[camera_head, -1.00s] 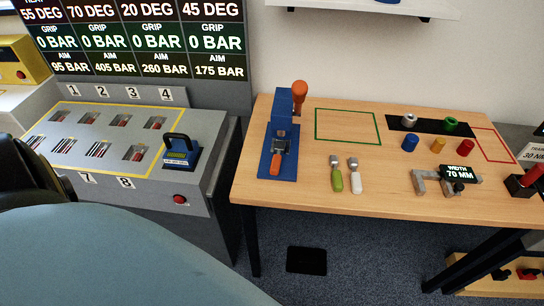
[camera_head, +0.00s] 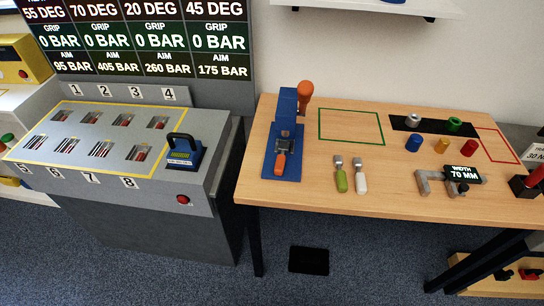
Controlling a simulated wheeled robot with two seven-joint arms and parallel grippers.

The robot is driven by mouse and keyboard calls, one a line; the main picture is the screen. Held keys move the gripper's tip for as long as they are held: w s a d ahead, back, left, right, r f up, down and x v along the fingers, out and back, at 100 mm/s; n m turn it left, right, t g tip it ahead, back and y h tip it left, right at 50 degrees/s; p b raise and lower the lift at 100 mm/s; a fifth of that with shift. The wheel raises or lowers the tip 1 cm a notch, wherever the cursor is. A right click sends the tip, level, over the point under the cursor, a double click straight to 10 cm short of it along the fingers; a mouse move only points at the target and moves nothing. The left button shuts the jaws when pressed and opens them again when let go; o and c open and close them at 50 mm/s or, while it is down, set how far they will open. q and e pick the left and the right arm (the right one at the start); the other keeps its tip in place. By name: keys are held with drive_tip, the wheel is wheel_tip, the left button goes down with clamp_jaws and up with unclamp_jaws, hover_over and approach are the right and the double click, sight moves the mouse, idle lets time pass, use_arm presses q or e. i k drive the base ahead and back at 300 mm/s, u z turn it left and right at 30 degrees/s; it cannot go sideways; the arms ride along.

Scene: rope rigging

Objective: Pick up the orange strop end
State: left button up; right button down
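I cannot make out an orange strop end in this view. The orange parts I see are a knob (camera_head: 305,89) and a small handle (camera_head: 280,164) on a blue clamp-like device (camera_head: 285,112) on the wooden table (camera_head: 400,205). A small orange-yellow cylinder (camera_head: 442,146) also stands on the table. Neither of my grippers is in view.
A grey console (camera_head: 205,190) with several slots and a blue block with a black handle (camera_head: 183,150) is at left. The table also holds a green-handled tool (camera_head: 341,180), a white-handled tool (camera_head: 360,181) and a grey gauge (camera_head: 432,184).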

sight(284, 146)
drive_tip(key=u, duration=0.75)
drive_tip(key=i, duration=0.35)
drive_tip(key=z, duration=0.9)
